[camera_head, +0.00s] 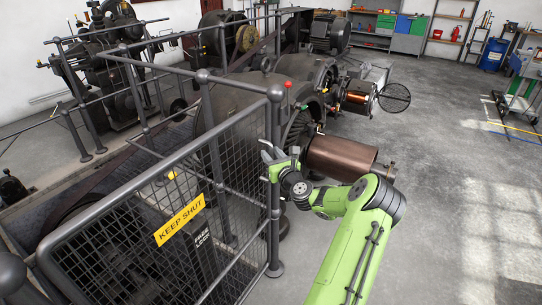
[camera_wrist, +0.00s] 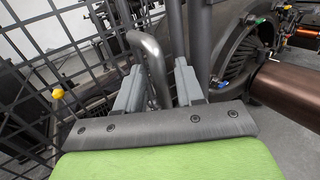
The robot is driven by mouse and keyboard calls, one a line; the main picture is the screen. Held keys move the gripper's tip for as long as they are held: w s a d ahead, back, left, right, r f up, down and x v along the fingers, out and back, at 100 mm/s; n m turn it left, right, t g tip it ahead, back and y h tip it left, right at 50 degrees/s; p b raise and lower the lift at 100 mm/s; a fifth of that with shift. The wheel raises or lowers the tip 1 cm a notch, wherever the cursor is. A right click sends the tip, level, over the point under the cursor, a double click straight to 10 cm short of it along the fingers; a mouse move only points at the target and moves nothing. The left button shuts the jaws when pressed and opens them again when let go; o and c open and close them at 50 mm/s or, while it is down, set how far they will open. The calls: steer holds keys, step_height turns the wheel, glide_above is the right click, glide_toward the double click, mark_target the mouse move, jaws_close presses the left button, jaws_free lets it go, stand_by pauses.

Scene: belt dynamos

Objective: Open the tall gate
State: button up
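The tall gate is a dark mesh panel in a grey tube frame (camera_head: 150,160) at the left of the head view, with a yellow KEEP SHUT sign (camera_head: 180,219). It stands in line with the post (camera_head: 275,190) and looks closed. A curved grey handle (camera_wrist: 152,62) shows in the wrist view. My gripper (camera_head: 272,158) is at the gate's post-side edge. In the wrist view, its two fingers (camera_wrist: 158,88) stand apart with the handle between them. A gap shows beside the handle, and I cannot tell whether either finger touches it.
A copper-coloured cylinder (camera_head: 340,157) lies just behind my gripper, close to my arm. Machinery with a belt stands behind the fence. The grey floor (camera_head: 450,190) to the right is open. A yellow knob (camera_wrist: 57,93) shows by the mesh in the wrist view.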

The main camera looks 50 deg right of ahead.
steer(key=shift+w+d, duration=0.25)
steer(key=shift+w, duration=0.15)
jaws_close()
steer(key=shift+s, duration=0.1)
